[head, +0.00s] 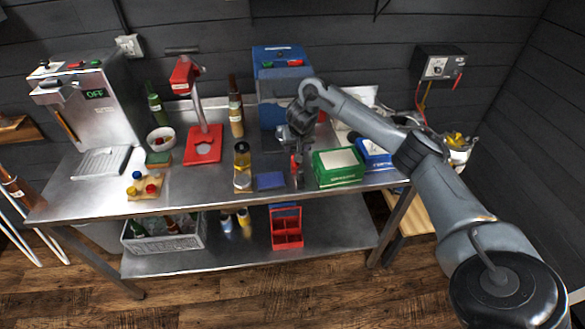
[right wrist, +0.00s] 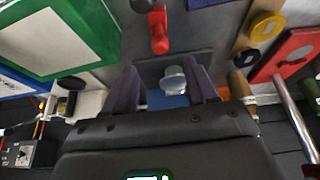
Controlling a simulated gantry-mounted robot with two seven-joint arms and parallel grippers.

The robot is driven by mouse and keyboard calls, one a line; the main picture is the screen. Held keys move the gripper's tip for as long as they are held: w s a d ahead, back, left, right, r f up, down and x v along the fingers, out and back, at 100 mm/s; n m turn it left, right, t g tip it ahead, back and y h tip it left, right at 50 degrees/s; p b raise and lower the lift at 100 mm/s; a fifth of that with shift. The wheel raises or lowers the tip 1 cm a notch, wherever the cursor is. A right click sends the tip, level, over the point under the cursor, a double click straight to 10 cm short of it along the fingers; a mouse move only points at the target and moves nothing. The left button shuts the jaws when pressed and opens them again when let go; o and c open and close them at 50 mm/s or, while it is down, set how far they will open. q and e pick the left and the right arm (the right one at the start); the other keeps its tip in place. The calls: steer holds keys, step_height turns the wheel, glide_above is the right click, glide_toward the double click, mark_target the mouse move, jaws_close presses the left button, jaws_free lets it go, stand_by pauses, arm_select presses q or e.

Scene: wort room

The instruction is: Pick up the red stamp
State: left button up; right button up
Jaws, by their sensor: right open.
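The red stamp (head: 294,165) stands on the steel table, partly hidden by my right gripper in the head view. In the right wrist view the red stamp (right wrist: 158,30) shows its red handle near the top edge, beyond the fingertips and apart from them. My right gripper (head: 297,150) is open and points down over the table, just behind the stamp. In the right wrist view its two fingers (right wrist: 163,75) are spread, with nothing held; a grey rounded knob and a blue surface show between them. My left gripper is not in view.
A blue pad (head: 270,181) lies left of the stamp; a green box (head: 338,168) stands close on its right. A blue machine (head: 283,88) stands behind. A yellow-liquid bottle (head: 242,167) and a red capper (head: 203,146) stand further left. The front table edge is near.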

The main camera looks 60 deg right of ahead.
steer(key=b, duration=0.3)
glide_above(295, 163)
steer(key=f, duration=0.4)
steer(key=shift+s+a+f, duration=0.2)
steer(key=shift+s+a, duration=0.1)
steer(key=shift+b+x, duration=0.4)
steer(key=shift+x, duration=2.35)
steer(key=shift+c, duration=0.5)
jaws_close()
